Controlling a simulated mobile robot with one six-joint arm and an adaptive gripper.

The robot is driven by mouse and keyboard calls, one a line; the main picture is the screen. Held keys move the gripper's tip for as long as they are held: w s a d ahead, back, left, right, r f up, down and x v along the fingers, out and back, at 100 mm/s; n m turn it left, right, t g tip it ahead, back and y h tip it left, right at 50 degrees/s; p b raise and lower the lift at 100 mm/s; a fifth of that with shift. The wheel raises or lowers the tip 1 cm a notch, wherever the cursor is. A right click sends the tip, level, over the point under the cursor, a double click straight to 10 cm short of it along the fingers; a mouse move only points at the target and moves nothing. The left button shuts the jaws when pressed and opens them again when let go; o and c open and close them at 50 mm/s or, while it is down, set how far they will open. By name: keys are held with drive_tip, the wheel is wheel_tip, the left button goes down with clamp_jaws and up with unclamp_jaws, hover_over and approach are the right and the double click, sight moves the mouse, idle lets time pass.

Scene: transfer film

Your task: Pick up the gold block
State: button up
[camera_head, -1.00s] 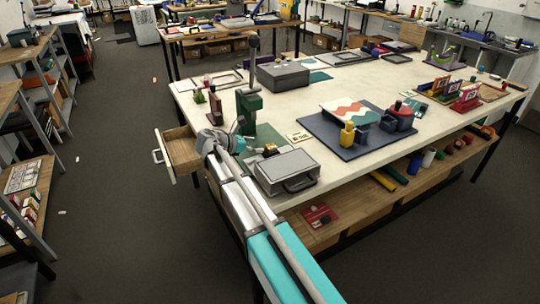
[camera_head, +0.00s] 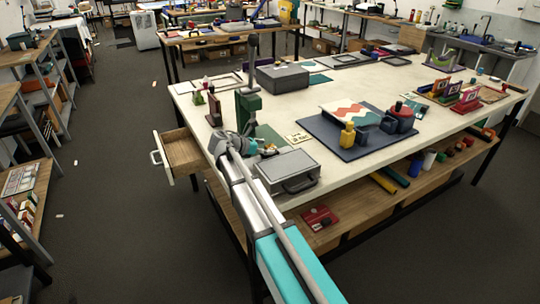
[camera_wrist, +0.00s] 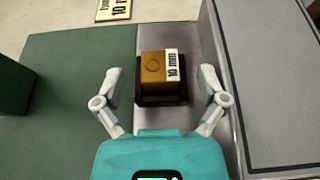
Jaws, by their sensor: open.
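The gold block (camera_wrist: 153,68) sits in a dark square holder (camera_wrist: 147,95) on a grey strip in the wrist view. A white label reading "10 mm" runs along its right side. My gripper (camera_wrist: 158,90) is open, with one finger to the left of the block and one to the right, both apart from it. In the head view my gripper (camera_head: 258,147) is low over the bench beside the grey case, and the block there is too small and covered to make out clearly.
A grey case (camera_head: 288,171) stands close on the right; its edge also shows in the wrist view (camera_wrist: 265,80). A green press (camera_head: 247,106) stands behind on the left. An open wooden drawer (camera_head: 183,154) juts from the bench's left side. A "10 mm" card (camera_wrist: 114,9) lies beyond.

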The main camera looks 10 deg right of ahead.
drive_tip(key=shift+b+x, duration=0.3)
drive_tip(key=shift+x, duration=0.95)
clamp_jaws()
